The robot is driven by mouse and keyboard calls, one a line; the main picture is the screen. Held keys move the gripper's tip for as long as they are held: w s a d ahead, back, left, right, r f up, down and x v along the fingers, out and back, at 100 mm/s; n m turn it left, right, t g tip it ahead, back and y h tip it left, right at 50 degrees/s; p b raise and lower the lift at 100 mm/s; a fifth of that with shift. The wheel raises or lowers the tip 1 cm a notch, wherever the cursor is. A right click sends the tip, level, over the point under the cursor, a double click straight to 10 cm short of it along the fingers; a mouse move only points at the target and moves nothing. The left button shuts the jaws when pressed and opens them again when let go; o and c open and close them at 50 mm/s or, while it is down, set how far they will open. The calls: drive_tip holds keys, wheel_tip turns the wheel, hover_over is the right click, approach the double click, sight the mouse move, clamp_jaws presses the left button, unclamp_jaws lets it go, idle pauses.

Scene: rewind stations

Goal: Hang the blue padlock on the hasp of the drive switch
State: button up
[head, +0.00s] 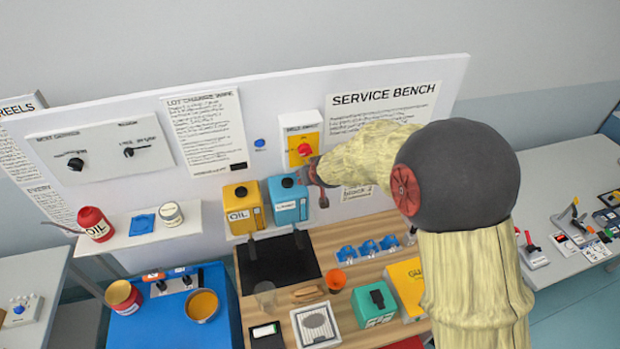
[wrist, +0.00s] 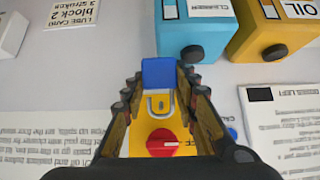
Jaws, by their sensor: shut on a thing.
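The drive switch (head: 298,150) is a white box with a yellow plate and a red knob on the back panel. In the wrist view its red knob (wrist: 168,141) shows between my fingers, below the padlock. My gripper (wrist: 160,80) is shut on the blue padlock (wrist: 158,72), with the blue body between the fingertips. A pale U-shaped loop beside the body lies over the yellow plate; I cannot tell whether it is the shackle or the hasp, or whether they touch. In the head view my gripper (head: 318,172) is at the switch's lower right, and the padlock is hidden.
A blue cleaner can (head: 288,203) and a yellow oil can (head: 243,208) stand on a shelf just below the switch, close to my gripper. A small round blue item (head: 260,143) is on the panel left of the switch. The bench below is crowded.

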drive_tip(key=shift+w, duration=0.5)
drive_tip(key=shift+x, duration=0.85)
drive_tip(key=shift+w+a, duration=0.1)
drive_tip(key=shift+w, duration=0.05)
drive_tip(key=o, duration=1.2)
drive_tip(key=shift+o, duration=0.2)
drive_tip(key=v, duration=1.2)
